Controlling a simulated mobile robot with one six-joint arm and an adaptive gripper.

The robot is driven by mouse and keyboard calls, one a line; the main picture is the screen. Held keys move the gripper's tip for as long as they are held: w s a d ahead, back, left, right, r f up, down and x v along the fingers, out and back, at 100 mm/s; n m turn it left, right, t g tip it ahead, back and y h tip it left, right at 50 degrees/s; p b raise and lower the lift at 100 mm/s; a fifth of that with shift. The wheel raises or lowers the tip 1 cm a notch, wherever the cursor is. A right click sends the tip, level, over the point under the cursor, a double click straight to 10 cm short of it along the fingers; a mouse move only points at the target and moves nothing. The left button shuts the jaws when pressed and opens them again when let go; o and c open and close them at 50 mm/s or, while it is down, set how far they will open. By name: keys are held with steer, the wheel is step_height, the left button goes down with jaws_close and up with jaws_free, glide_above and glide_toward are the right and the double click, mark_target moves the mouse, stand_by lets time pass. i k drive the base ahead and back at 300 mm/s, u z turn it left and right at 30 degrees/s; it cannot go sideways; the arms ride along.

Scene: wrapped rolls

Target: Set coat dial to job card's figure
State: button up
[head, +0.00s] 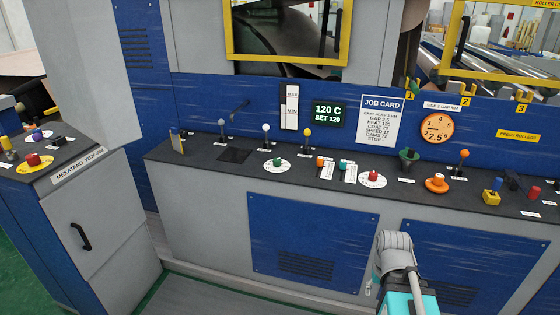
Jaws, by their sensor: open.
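The white job card (380,118) is on the blue panel; its small print seems to read COAT 20, but the digits are not sharp. Two white round dials lie on the dark console: one with a green knob (276,162), one with a red knob (372,177). Their labels and pointer settings are too small to read, so I cannot tell which is the coat dial. My grey and teal arm (398,262) rises at the bottom right, in front of the console's lower panels. No fingertips show, so my gripper is not in view.
Between the dials are sliders with orange (320,161) and teal (343,163) knobs. An orange knob (436,183), levers and an orange gauge (437,127) stand to the right. A green display (328,114) reads 120 C, SET 120. A separate cabinet (85,205) stands left.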

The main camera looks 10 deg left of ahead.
mark_target(278, 163)
steer(key=z, duration=0.1)
steer(key=i, duration=1)
steer(key=u, duration=0.05)
